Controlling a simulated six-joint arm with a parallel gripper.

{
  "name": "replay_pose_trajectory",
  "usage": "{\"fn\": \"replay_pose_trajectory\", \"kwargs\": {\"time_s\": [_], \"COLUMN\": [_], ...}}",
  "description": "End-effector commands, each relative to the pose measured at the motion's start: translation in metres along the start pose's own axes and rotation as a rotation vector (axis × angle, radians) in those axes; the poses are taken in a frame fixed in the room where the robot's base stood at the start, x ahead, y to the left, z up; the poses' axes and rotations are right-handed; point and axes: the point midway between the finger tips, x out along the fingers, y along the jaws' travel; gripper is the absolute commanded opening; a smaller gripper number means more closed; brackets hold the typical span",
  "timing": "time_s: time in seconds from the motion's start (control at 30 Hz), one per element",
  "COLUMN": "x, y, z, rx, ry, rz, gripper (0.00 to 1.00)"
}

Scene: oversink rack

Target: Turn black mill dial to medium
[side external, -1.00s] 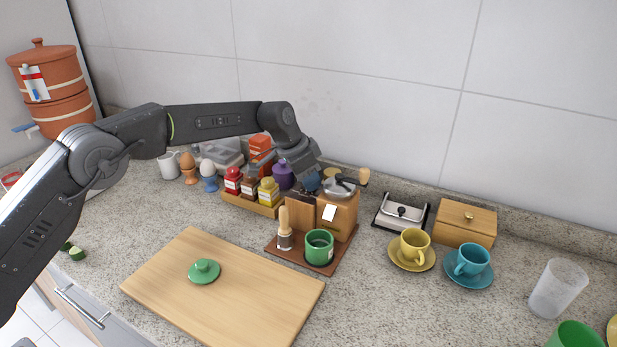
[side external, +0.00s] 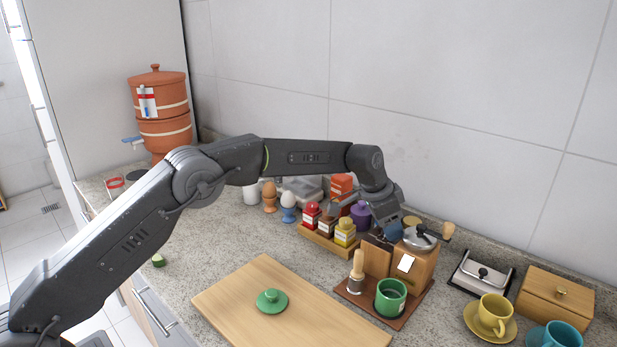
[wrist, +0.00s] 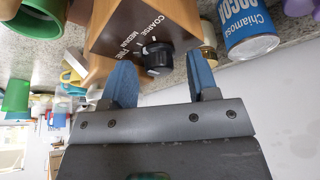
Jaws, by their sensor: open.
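The wooden mill (side external: 422,266), with a metal top and crank, stands on a brown base by the wall. In the wrist view the mill's side (wrist: 128,28) appears upside down and carries the words COARSE, MEDIUM and FINE. The black mill dial (wrist: 157,58) sits beside those words; I cannot tell for certain which word it points to. My gripper (wrist: 160,64) is open, with one blue finger to each side of the dial in the picture and no clear contact. In the side view my gripper (side external: 393,228) is behind the mill's left side, and the dial is hidden.
A spice rack (side external: 330,243) with several jars stands left of the mill. A green cup (side external: 391,298) and a brush (side external: 357,270) are in front of it. A cocoa can (wrist: 248,30) is near my fingers. A cutting board (side external: 235,300) with a green lid lies in front.

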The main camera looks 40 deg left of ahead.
Motion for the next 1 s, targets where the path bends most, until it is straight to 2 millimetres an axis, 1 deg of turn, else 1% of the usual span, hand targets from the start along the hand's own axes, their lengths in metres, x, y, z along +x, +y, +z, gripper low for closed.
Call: {"fn": "replay_pose_trajectory", "kwargs": {"time_s": [0.17, 0.77, 1.0], "x": [0.002, 0.003, -0.044], "y": [0.002, 0.004, 0.014], "z": [0.000, -0.001, -0.005], "rx": [-0.110, -0.610, -0.617], "ry": [0.000, 0.001, 0.003], "rz": [-0.045, -0.255, -0.256], "gripper": [0.54, 0.54, 0.54]}}
